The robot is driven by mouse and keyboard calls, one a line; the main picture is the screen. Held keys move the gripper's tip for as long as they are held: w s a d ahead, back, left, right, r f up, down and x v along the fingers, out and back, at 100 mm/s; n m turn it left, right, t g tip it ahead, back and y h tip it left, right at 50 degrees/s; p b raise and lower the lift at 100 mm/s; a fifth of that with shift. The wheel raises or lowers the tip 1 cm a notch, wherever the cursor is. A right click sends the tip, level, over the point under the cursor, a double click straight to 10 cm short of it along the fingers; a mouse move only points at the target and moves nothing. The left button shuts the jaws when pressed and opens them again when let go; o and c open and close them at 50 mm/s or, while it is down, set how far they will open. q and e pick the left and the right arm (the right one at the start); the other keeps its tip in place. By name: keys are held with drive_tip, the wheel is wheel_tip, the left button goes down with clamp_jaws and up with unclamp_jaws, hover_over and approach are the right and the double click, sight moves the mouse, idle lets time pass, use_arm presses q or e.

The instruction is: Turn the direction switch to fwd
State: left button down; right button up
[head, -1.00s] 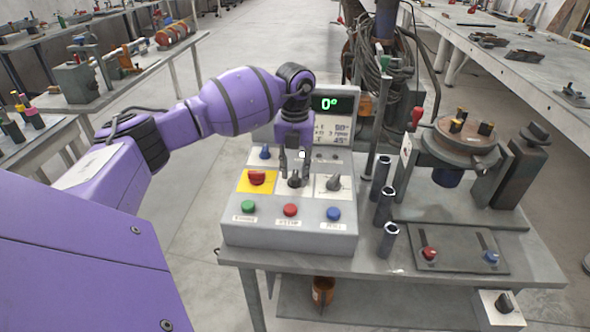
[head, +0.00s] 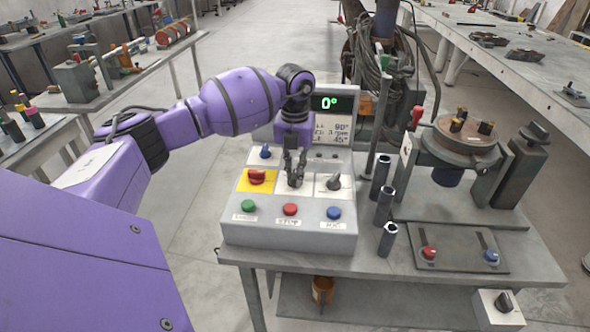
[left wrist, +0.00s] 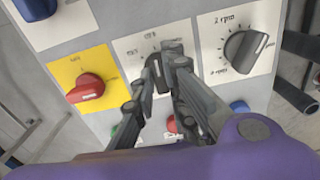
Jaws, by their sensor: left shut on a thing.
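The control box (head: 245,229) stands on a grey metal table. My left gripper (head: 295,182) is over the middle knob of its sloped panel, fingers pointing down. The direction switch (left wrist: 158,78) is a black knob on a white plate in the left wrist view. My left gripper (left wrist: 168,62) is shut on this knob, its fingers on either side and hiding much of it. A label shows above the knob, but the text is too small to read surely. My right gripper is not in view.
A red switch on a yellow plate (head: 257,177) sits left of the knob. A black speed knob (head: 334,182) sits right. Green (head: 248,206), red (head: 290,209) and blue (head: 334,213) buttons line the front. A display (head: 329,103) reads 0°.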

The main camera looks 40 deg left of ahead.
sight(295, 174)
use_arm(q)
drive_tip(key=m, duration=0.4)
drive_tip(key=shift+m, duration=0.3)
drive_tip(key=shift+m+b, duration=0.45)
drive_tip(key=shift+m, duration=1.45)
drive_tip(key=c, duration=1.8)
unclamp_jaws()
drive_tip(key=shift+o, duration=0.2)
wheel_tip(295, 174, up, 12)
drive_tip(key=shift+f, duration=0.1)
